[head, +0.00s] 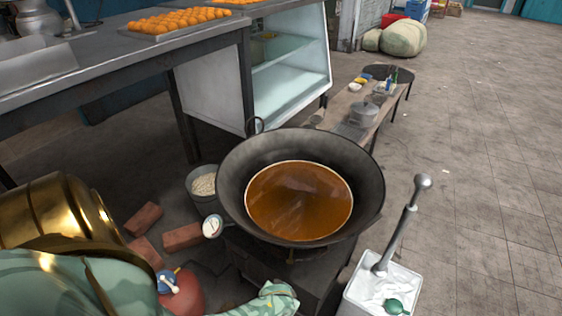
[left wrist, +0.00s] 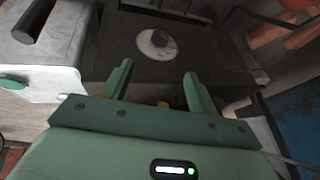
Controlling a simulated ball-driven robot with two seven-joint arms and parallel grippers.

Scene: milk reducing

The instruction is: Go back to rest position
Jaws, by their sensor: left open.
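A large dark wok (head: 235,165) holds glossy brown liquid (head: 300,205) and sits on a dark stove. My left gripper (left wrist: 157,74) shows in the left wrist view with its two green fingers apart and nothing between them. Beyond the fingertips is the dark front of a box-like body with a pale round disc (left wrist: 155,43) on it. In the head view a green-patterned part of mine shows at the bottom, below the wok, but its fingers are not visible. My right gripper is in neither view.
A white bin (head: 355,290) with a metal long-handled tool (head: 403,225) stands right of the stove. Bricks (head: 183,237), a bucket (head: 204,185) and a brass pot (head: 60,212) are at left. A counter with a tray of orange balls (head: 178,22) stands behind. Floor at right is clear.

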